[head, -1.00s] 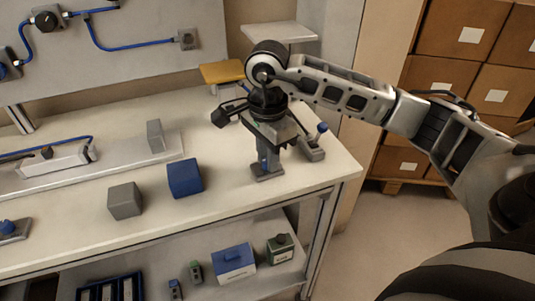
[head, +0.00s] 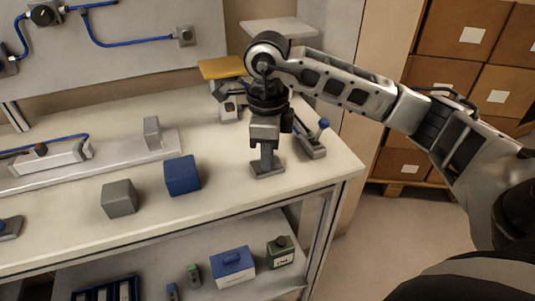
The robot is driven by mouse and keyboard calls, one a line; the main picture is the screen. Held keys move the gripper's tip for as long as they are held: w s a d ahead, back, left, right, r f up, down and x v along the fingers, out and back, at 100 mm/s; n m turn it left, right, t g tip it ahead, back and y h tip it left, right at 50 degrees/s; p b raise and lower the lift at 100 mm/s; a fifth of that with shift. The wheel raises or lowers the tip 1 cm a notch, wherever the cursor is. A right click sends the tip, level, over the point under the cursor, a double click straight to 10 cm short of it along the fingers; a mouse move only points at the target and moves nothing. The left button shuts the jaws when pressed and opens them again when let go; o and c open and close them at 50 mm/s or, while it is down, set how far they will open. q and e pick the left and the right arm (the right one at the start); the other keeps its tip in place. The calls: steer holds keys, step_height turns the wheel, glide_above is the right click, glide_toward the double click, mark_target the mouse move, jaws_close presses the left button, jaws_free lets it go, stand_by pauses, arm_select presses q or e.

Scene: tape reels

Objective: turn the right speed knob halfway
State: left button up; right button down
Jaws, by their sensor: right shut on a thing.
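The right speed knob sits on a small grey base (head: 267,170) near the right end of the workbench; the knob itself is hidden behind the fingers. My right gripper (head: 267,158) points straight down over this base and is shut on the knob. My right arm reaches in from the right. My left gripper is not in view.
A blue block (head: 182,176) and a grey block (head: 119,198) lie to the left on the workbench (head: 230,196).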

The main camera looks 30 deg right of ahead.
steer(key=m, duration=0.2)
steer(key=shift+m, duration=0.3)
arm_select(q)
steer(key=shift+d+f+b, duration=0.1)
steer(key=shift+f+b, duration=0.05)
steer(key=shift+b, duration=0.2)
arm_select(e)
steer(key=shift+m, duration=1.5)
steer(key=c, duration=1.3)
jaws_free()
arm_select(q)
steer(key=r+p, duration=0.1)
steer(key=p, duration=0.2)
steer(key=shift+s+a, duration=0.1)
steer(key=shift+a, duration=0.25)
arm_select(e)
step_height(320, 180, up, 16)
